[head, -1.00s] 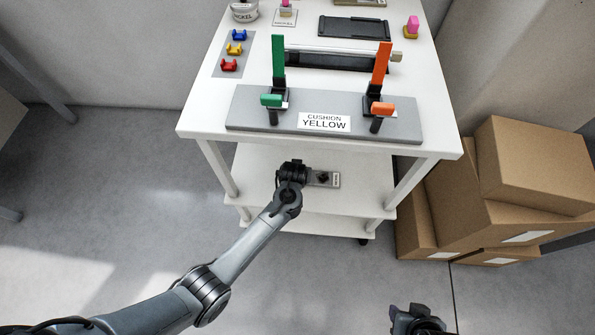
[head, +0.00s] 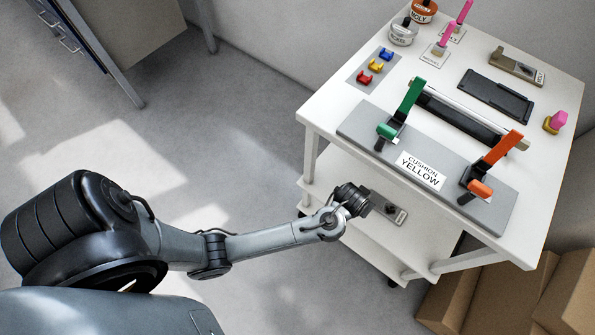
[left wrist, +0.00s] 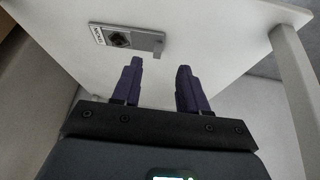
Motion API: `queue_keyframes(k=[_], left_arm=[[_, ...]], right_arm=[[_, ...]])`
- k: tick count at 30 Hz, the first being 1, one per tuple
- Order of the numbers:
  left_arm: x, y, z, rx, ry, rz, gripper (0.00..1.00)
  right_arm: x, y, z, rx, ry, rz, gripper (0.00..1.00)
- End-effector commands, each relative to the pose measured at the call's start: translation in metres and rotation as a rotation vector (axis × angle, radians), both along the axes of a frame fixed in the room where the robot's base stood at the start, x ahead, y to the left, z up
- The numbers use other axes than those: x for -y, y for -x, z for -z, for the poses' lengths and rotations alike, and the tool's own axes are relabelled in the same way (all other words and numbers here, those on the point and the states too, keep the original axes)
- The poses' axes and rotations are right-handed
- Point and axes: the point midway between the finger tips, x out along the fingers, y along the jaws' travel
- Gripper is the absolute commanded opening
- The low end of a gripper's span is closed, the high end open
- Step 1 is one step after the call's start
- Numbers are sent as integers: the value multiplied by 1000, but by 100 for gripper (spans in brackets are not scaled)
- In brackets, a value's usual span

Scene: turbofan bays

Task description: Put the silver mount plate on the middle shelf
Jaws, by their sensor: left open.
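The silver mount plate (head: 397,214) lies flat on the white middle shelf (head: 405,240), under the cart's top. It is a grey strip with a black round part and a small label; the left wrist view shows it too (left wrist: 130,39). My left gripper (head: 366,203) is at the shelf's left side, close to the plate. In the left wrist view its two dark fingers (left wrist: 161,65) are apart with nothing between them, and the plate lies beyond their tips, not held. My right gripper is not in view.
The cart's top (head: 335,115) overhangs the shelf, and a cart leg (left wrist: 290,85) stands at right in the wrist view. The top carries a grey board with green (head: 405,108) and orange (head: 492,165) levers. Cardboard boxes (head: 500,295) stand at lower right. Floor at left is clear.

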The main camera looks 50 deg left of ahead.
Motion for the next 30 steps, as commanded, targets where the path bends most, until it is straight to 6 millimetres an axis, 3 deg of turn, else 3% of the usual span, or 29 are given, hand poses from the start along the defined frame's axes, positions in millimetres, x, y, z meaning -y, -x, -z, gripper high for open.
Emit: queue_keyframes(k=[4,9,15,21,30], left_arm=[[-14,68,-11,-54,34,93,43],[-36,144,-43,-104,14,212,43],[-56,206,-81,-144,-48,315,43],[-63,227,-96,-157,-79,353,43],[-63,226,-97,-157,-80,354,43]], right_arm=[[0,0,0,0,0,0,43],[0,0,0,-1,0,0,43],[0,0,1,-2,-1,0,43],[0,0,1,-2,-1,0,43],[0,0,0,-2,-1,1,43]])
